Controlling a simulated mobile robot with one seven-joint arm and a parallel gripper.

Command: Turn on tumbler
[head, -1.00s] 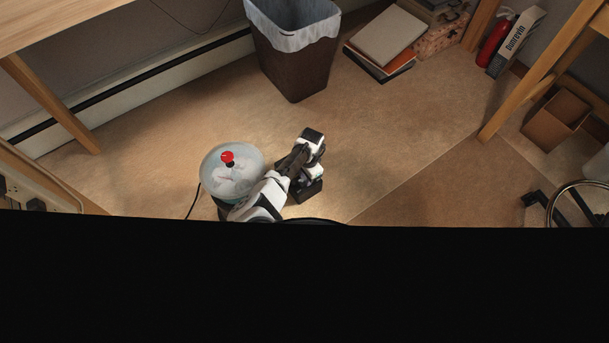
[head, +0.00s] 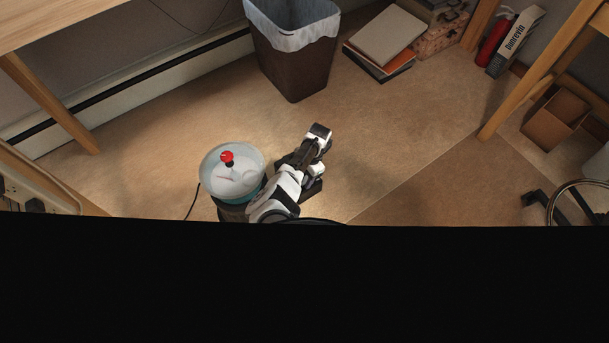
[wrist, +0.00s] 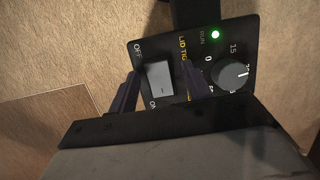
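The tumbler (head: 247,188) is a round drum on the floor in the head view, with a pale, clear-looking lid and a red knob on top. In the wrist view its black control panel (wrist: 208,45) shows a rocker switch (wrist: 158,78) between OFF and ON labels, a lit green RUN light (wrist: 215,34) and a dial (wrist: 232,74). My gripper (wrist: 161,68) is open, its two dark fingers apart on either side of the switch. It holds nothing. Contact with the panel cannot be told. In the head view my arm hides the panel.
A dark bin (head: 293,65) with a pale liner stands behind the tumbler. Books (head: 385,40) lie at the back. An open cardboard box (head: 556,120) is at the right. A black cord (head: 194,200) runs left of the tumbler. Floor right of my arm is clear.

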